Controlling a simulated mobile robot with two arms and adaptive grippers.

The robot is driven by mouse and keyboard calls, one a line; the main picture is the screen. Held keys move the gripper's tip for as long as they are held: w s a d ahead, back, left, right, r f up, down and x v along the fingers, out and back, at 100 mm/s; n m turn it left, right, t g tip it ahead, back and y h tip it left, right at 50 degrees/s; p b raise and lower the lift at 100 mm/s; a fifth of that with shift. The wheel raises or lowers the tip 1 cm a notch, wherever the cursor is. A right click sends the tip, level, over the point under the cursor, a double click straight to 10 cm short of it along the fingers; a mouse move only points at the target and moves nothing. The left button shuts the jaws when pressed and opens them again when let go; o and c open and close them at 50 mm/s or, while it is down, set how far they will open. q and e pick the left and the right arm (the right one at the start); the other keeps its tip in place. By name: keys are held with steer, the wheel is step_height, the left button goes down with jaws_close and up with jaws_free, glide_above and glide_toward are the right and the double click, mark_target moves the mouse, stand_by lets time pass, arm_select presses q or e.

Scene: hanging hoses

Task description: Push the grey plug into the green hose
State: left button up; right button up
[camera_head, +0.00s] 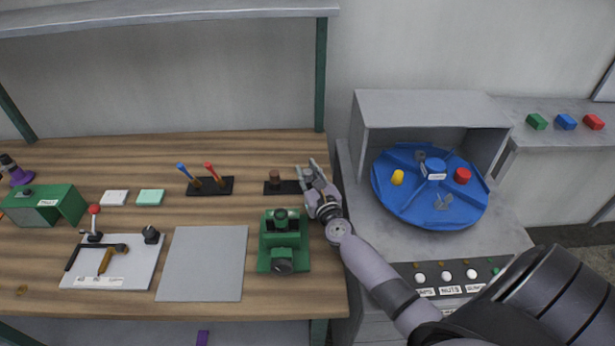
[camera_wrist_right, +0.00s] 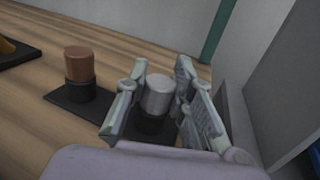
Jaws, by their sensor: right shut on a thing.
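The grey plug (camera_wrist_right: 158,94) is a short, light-grey cylinder standing upright in a black socket on a dark base in the right wrist view. My right gripper (camera_head: 312,175) is at the right end of that base in the head view. In the right wrist view its fingers stand on both sides of the plug and are shut on it. A brown plug (camera_wrist_right: 77,62) stands in the other socket of the same base; it also shows in the head view (camera_head: 274,178). I see no green hose in either view. My left gripper is not in view.
A green fixture (camera_head: 284,250) stands in front of the plug base, close to my right arm. A grey mat (camera_head: 204,264) lies left of it. Right of the bench, a blue turntable (camera_head: 430,205) sits in a grey housing (camera_head: 430,110). A green post (camera_head: 320,75) rises behind my gripper.

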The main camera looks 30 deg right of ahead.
steer(key=c, duration=0.3)
steer(key=shift+r, duration=0.15)
